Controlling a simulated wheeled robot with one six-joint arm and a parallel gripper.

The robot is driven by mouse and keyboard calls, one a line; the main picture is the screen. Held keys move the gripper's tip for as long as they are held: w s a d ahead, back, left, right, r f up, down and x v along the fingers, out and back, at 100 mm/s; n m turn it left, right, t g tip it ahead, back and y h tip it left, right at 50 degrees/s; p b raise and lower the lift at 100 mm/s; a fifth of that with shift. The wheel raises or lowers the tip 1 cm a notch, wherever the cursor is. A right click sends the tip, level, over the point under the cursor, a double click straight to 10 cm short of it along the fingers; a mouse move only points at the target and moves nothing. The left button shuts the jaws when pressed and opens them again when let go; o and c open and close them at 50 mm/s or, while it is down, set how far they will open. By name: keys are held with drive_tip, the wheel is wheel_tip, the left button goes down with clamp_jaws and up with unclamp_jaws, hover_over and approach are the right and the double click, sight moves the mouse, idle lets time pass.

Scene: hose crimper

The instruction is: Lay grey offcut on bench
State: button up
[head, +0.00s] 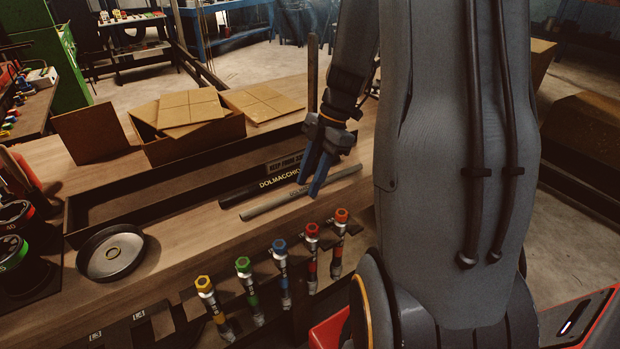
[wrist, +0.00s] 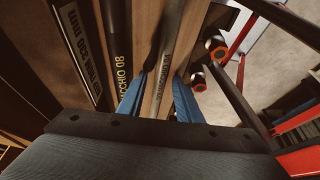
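The grey offcut (head: 268,206) is a thin grey tube with printed lettering, lying flat on the wooden bench (head: 195,228) beside a black hose piece (head: 245,191). My gripper (head: 314,190) is above the offcut's right half, blue fingers pointing down. In the wrist view, the grey offcut (wrist: 170,50) runs lengthwise between the two separated fingertips of my gripper (wrist: 160,76), with gaps at the sides. The gripper looks open and holds nothing. The fingertips' exact height above the bench is hard to tell.
A row of colored-capped fittings (head: 282,262) stands along the bench's front edge, close to the offcut. A long dark tray (head: 120,203) and cardboard boxes (head: 195,145) lie behind. A round metal dish (head: 98,268) is at left. Bare wood lies between dish and hoses.

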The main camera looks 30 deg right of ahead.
drive_tip(key=b+v, duration=0.3)
drive_tip(key=v, duration=0.9)
drive_tip(key=s+a+f+m+h, duration=0.1)
drive_tip(key=a+f+m, duration=0.1)
drive_tip(key=a+m, duration=0.1)
drive_tip(key=s+a+f+m+h, duration=0.1)
drive_tip(key=a+f+m, duration=0.1)
drive_tip(key=a+m, duration=0.1)
drive_tip(key=s+a+f+m+h, duration=0.1)
drive_tip(key=a+f+m, duration=0.2)
drive_tip(key=shift+a, duration=0.4)
drive_tip(key=s+a+f+m, duration=0.1)
drive_tip(key=a+m, duration=0.1)
drive_tip(key=m, duration=0.1)
drive_tip(key=s+a+f+m+t+h, duration=0.1)
drive_tip(key=s+a+f+m, duration=0.1)
drive_tip(key=a+m, duration=0.1)
drive_tip(key=s+a+f+m, duration=0.1)
drive_tip(key=a+f+m, duration=0.1)
drive_tip(key=m, duration=0.1)
drive_tip(key=shift+s+a+h, duration=0.3)
drive_tip(key=shift+s+a, duration=0.1)
